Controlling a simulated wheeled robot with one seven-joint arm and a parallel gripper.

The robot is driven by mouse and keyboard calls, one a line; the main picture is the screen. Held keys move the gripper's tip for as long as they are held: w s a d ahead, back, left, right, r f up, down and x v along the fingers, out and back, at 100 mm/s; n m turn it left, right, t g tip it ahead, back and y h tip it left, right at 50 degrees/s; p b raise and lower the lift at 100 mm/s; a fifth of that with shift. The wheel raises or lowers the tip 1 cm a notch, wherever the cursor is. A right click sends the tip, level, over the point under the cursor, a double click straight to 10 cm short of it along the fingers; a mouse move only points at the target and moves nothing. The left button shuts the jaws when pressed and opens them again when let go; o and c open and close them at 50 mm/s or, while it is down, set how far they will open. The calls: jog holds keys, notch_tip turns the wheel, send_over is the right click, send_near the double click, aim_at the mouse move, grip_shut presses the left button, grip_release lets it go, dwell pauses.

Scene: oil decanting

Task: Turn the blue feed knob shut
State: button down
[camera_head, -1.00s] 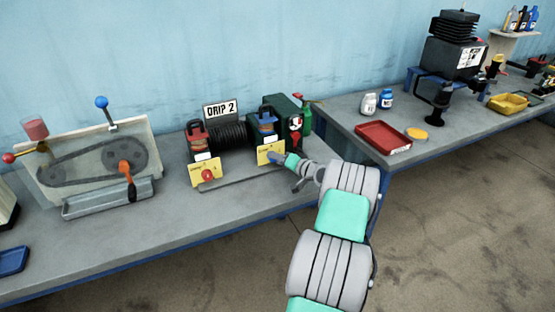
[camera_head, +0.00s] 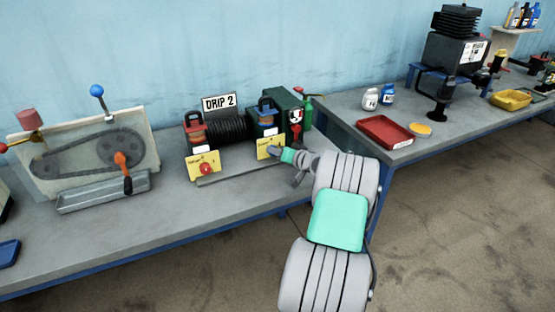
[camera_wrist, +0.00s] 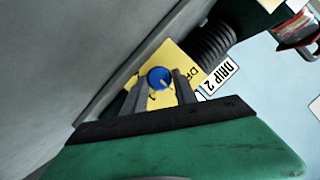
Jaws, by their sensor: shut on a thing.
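The blue feed knob (camera_wrist: 160,77) sits on a yellow plate (camera_wrist: 181,62) in the wrist view, with a pale mark on its face. My gripper (camera_wrist: 160,88) has a finger on each side of the knob and is shut on it. In the head view my gripper (camera_head: 281,154) reaches in from the right to the right-hand yellow plate (camera_head: 265,152), and hides most of the knob there. The "DRIP 2" unit (camera_head: 228,130) has a dark ribbed coil behind the plates.
A red knob (camera_head: 206,169) on another yellow plate is to the left. A crank-and-belt panel (camera_head: 90,154) stands further left. A red tray (camera_head: 384,131), two small bottles and a yellow dish lie on the right bench. The bench front is clear.

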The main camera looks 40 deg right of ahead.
jog(key=c, duration=1.3)
grip_release()
jog(key=shift+o, duration=0.2)
jog(key=v, duration=0.7)
jog(key=shift+s+r, duration=0.1)
jog(key=shift+s, duration=0.25)
jog(key=shift+a, duration=0.15)
